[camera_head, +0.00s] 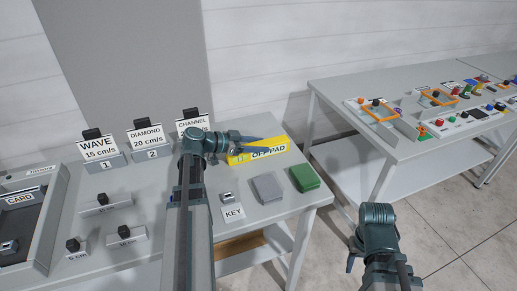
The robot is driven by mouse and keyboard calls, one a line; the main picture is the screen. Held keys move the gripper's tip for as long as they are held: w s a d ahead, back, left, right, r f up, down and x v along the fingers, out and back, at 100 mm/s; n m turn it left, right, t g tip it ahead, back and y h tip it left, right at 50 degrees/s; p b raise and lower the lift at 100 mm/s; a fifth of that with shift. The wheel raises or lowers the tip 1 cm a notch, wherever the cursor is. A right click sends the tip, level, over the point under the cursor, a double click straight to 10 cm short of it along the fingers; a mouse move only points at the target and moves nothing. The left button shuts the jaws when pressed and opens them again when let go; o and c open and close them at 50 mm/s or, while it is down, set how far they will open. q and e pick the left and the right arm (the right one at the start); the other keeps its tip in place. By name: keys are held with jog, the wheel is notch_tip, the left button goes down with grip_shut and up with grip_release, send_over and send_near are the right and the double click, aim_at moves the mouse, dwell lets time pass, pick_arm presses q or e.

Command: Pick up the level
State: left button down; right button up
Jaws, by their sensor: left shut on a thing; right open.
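A yellow bar that looks like the level (283,144) lies at the right back of the near table, with the letters "OFF PAD" showing at it. I cannot tell whether the letters are on the bar or on a card by it. My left gripper (268,148) reaches across the bar from the left and is shut on it, hiding part of its middle. Whether the bar is clear of the table cannot be seen. My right gripper (352,240) is low at the right, off the table and empty; its fingers are mostly hidden by its wrist.
On the near table (285,215) are a green block (304,178), a grey block (267,188), a KEY card (233,213) and several small knobbed blocks at left. Signs WAVE (98,147) and DIAMOND (147,137) stand behind. Another table (350,92) with coloured parts stands right, across a gap.

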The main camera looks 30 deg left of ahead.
aim_at(259, 144)
pick_arm(q)
notch_tip(259, 144, up, 10)
jog(key=p, duration=1)
